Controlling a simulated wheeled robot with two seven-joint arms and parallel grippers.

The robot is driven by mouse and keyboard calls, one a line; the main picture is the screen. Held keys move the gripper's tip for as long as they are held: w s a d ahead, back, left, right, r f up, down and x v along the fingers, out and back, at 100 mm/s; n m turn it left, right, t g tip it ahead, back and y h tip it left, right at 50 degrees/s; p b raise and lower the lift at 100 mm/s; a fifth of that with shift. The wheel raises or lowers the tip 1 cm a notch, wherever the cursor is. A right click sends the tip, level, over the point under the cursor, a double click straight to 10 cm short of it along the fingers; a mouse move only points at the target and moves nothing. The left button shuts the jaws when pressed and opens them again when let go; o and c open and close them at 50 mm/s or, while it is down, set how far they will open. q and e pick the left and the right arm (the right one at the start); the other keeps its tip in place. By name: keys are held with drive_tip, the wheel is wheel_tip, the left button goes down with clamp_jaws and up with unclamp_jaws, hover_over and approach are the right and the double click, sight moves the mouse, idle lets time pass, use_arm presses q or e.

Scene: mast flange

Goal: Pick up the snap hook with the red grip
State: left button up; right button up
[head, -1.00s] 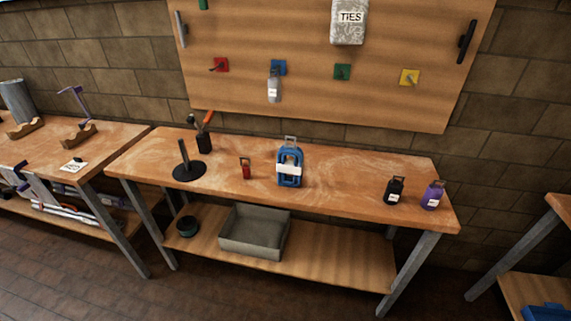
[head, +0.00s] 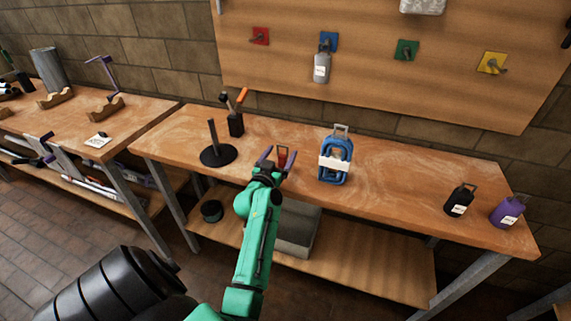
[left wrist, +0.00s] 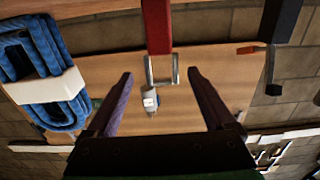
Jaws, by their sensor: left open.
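The snap hook with the red grip (head: 283,154) stands upright on the workbench, between the black rod stand and the blue coil. My left gripper (head: 279,157) is open in front of it, its fingers showing on either side of the red grip. In the left wrist view, the red grip (left wrist: 158,25) is at top centre with its metal loop below it. The open fingers of my left gripper (left wrist: 160,73) lie left and right of the loop, with nothing held. The foot of the hook is hidden by the gripper in the head view. My right gripper is not in view.
The blue coil (head: 336,158) with a white band stands close on the right. A black rod stand (head: 218,154) and a holder with an orange-handled tool (head: 236,122) are on the left. Black (head: 459,200) and purple (head: 507,211) bottles stand at the right end.

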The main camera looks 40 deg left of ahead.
use_arm(q)
drive_tip(key=b+x, duration=0.2)
drive_tip(key=x, duration=0.3)
drive_tip(key=shift+s+a+r, duration=0.1)
drive_tip(key=shift+a, duration=0.05)
drive_tip(key=shift+w+a, duration=0.1)
drive_tip(key=shift+w, duration=0.4)
drive_tip(key=c, duration=0.4)
clamp_jaws()
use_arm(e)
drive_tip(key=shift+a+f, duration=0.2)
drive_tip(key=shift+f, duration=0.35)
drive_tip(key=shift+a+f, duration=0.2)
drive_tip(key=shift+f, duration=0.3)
